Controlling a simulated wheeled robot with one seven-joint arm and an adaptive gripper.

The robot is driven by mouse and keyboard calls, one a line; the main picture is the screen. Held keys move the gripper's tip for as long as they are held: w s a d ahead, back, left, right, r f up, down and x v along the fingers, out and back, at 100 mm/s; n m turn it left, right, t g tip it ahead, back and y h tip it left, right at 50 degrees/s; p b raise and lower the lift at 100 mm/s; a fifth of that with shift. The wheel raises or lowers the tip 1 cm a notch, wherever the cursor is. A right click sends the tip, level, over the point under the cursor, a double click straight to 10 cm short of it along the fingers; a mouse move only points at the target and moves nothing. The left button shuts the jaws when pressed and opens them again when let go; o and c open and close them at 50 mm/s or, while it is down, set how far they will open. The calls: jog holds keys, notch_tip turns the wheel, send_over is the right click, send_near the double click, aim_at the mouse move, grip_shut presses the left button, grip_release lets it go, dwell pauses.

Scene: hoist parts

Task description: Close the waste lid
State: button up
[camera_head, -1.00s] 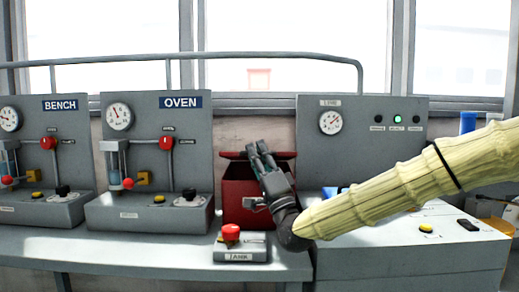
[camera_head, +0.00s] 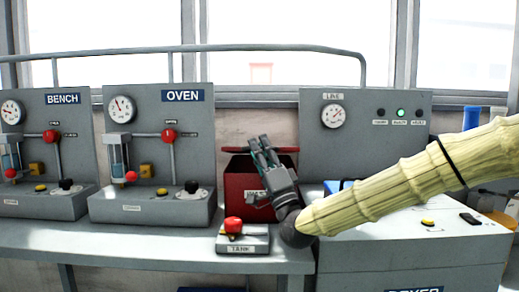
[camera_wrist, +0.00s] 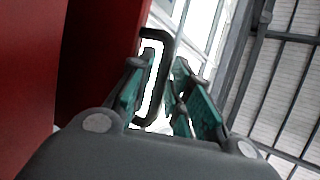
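The red waste bin (camera_head: 235,188) stands on the bench between the OVEN panel and the LINE panel, its label partly covered by my gripper. Its red lid (camera_head: 288,150) shows as a thin strip raised above the dark opening. My gripper (camera_head: 263,148) is in front of the bin's right part, fingers pointing up toward the lid. In the wrist view the fingers (camera_wrist: 165,95) are apart, with teal pads. A dark loop like a handle (camera_wrist: 168,45) shows beyond and between them; contact cannot be told. A red surface (camera_wrist: 30,70) fills the left side.
A TANK box (camera_head: 243,243) with a red knob (camera_head: 233,225) sits just in front of the bin. The OVEN panel (camera_head: 185,120) is close on the left, the LINE panel (camera_head: 365,150) on the right. A rail (camera_head: 250,47) runs above.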

jog(key=s+d, duration=0.7)
jog(key=s, duration=0.3)
jog(key=shift+s+d+f, duration=0.2)
jog(key=shift+f, duration=0.15)
jog(key=shift+c, duration=0.3)
